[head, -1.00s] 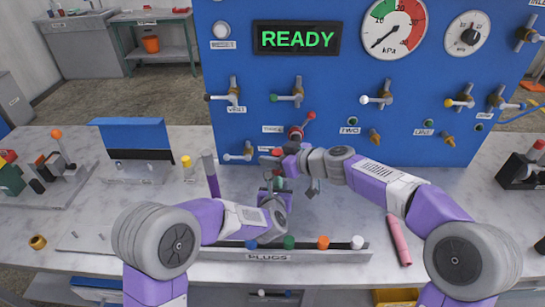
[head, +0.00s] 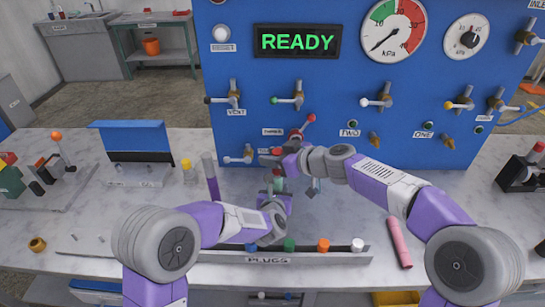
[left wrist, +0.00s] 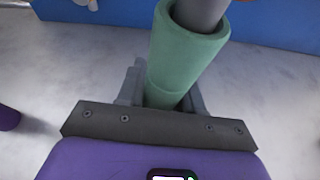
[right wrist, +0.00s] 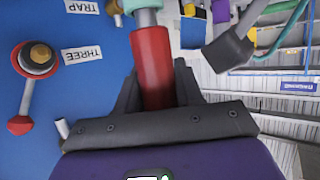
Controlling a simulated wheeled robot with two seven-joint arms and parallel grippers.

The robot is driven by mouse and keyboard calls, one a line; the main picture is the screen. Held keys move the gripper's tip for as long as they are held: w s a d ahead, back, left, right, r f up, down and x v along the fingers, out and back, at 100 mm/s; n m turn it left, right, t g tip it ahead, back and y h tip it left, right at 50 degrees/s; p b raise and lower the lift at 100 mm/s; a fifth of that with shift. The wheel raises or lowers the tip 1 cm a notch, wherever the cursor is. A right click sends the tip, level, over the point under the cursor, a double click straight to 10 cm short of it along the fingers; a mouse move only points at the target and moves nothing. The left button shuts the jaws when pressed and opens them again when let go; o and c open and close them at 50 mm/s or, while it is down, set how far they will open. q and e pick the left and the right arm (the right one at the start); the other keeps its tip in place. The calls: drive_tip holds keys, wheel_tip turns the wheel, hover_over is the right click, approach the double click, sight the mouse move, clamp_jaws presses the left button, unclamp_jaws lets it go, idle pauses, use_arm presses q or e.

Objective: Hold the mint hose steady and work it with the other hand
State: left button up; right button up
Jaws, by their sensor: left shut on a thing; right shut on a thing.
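The mint hose (left wrist: 183,62) shows in the left wrist view as a thick green sleeve around a grey tube. My left gripper (left wrist: 160,95) is shut on this sleeve. In the head view a small bit of the mint hose (head: 277,186) shows between my arms, low before the blue panel. My right gripper (right wrist: 155,95) is shut on a red cylindrical piece (right wrist: 152,62). A short grey section joins the red piece to a mint-coloured part (right wrist: 141,5) at the top of the right wrist view. My right gripper is above the left one; both jaws are mostly hidden in the head view.
The blue panel (head: 385,145) stands close behind, with valve levers and ports, including a red-knobbed lever (right wrist: 19,125) beside the label THREE. The plug rack (head: 290,257) lies in front with several coloured plugs. A pink cylinder (head: 398,240) lies at its right.

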drive_tip(key=shift+r, duration=0.15)
drive_tip(key=shift+r, duration=2.45)
drive_tip(key=shift+r, duration=0.15)
drive_tip(key=shift+r, duration=1.4)
use_arm(q)
drive_tip(key=o, duration=1.1)
drive_tip(key=shift+o, duration=0.2)
